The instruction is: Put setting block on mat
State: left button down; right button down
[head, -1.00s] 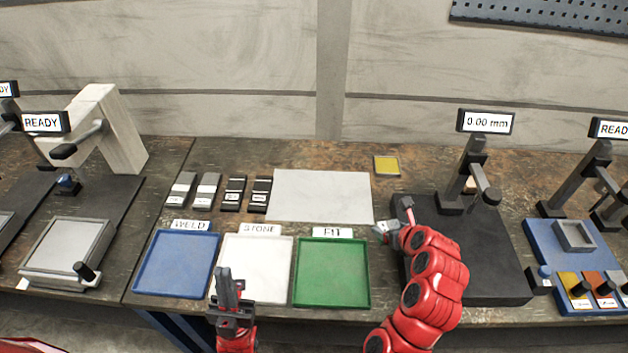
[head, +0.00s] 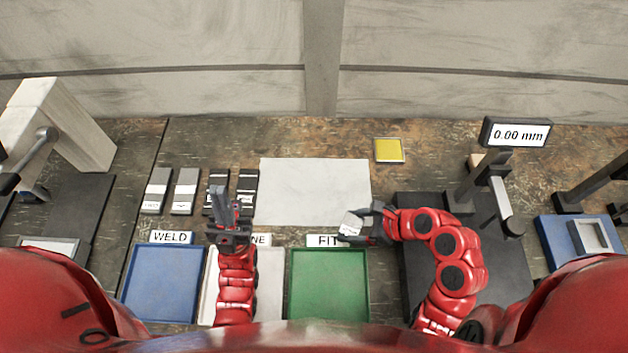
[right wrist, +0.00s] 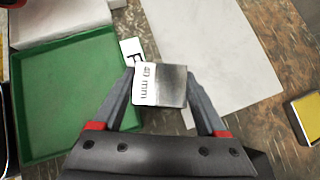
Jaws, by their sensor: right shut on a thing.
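The setting block (right wrist: 172,84), a small metal block with a white face marked 40 mm, is between the fingers of my right gripper (right wrist: 160,72). In the head view the block (head: 351,222) is held by my right gripper (head: 364,226) near the FIT label, just beyond the green tray. A large pale grey-white mat (head: 312,190) lies flat behind the trays; the right wrist view shows it (right wrist: 215,50) beside the held block. My left gripper (head: 219,200) is over the dark blocks left of the mat; its finger gap is not clear.
Blue (head: 160,285) and green (head: 328,285) trays flank a white tray (head: 270,290) partly hidden by my left arm. Several labelled blocks (head: 185,192) stand left of the mat. A yellow square (head: 389,150) lies behind right. A black gauge stand (head: 420,260) reading 0.00 mm is right.

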jog(key=w+a, duration=0.2)
jog(key=shift+w+a, duration=0.3)
jog(key=shift+a, duration=0.05)
jog(key=w+a+p, duration=0.1)
jog(key=w+a, duration=0.1)
jog(key=w+a+p, duration=0.1)
jog(key=w+a, duration=0.1)
jog(key=w, duration=0.1)
jog(key=w+a+f+p, duration=0.1)
jog(key=w+a, duration=0.1)
jog(key=w, duration=0.1)
jog(key=shift+w+a, duration=0.25)
jog(key=shift+a, duration=0.1)
jog(key=shift+w+a+f, duration=0.1)
jog(key=shift+f, duration=0.1)
jog(key=shift+f+p, duration=0.4)
jog(key=shift+f, duration=1.2)
grip_release()
jog(key=shift+f, duration=0.15)
